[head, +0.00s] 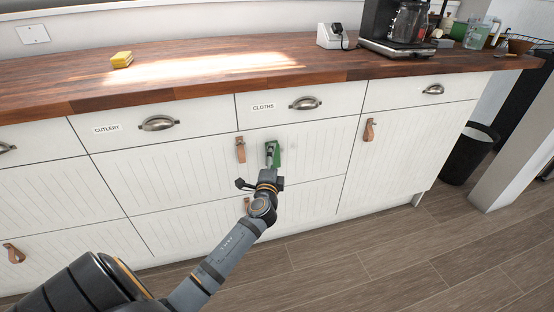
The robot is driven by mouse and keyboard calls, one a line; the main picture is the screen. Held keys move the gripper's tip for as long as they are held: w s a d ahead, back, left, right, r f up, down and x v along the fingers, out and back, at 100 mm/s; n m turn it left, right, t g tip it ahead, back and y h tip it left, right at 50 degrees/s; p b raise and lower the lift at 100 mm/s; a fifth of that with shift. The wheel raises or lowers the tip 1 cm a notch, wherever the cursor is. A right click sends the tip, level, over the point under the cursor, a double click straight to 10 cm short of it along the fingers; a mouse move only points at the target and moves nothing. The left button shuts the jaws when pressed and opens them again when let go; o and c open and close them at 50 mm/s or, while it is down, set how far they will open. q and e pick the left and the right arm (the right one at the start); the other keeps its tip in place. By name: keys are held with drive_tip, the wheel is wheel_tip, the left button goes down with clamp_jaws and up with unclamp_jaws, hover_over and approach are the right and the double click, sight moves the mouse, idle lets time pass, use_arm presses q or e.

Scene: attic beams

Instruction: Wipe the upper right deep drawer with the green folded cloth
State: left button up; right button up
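The green folded cloth (277,155) is at the front of the upper deep drawer (320,150), just right of that drawer's leather pull (240,150). My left gripper (271,158) is shut on the cloth and hides part of it. The cloth looks pressed to the white grooved front, but I cannot tell for sure that it touches. The drawer is shut and lies below the shallow drawers labelled CUTLERY (106,129) and CLOTHS (263,107). My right gripper is not in view.
The wooden counter (200,70) above holds a yellow sponge (122,59), a white box (331,38) and a coffee maker (395,25). A black bin (468,155) stands at right. The wooden floor (400,255) in front is clear.

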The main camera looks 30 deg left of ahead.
use_arm(q)
drive_tip(key=shift+w+d+r, duration=0.3)
drive_tip(key=shift+w+d, duration=0.4)
drive_tip(key=shift+w, duration=0.1)
drive_tip(key=shift+w+d+r, duration=0.15)
drive_tip(key=shift+w+d, duration=0.3)
drive_tip(key=shift+w, duration=0.15)
drive_tip(key=shift+w+d+b, duration=0.6)
drive_tip(key=shift+w+d, duration=0.45)
drive_tip(key=shift+w, duration=0.1)
drive_tip(key=shift+w+d, duration=0.2)
drive_tip(key=shift+w+d+b, duration=0.75)
drive_tip(key=shift+w+d, duration=0.05)
drive_tip(key=shift+w, duration=0.25)
drive_tip(key=shift+w+d, duration=0.25)
drive_tip(key=shift+w, duration=0.1)
drive_tip(key=shift+s, duration=0.1)
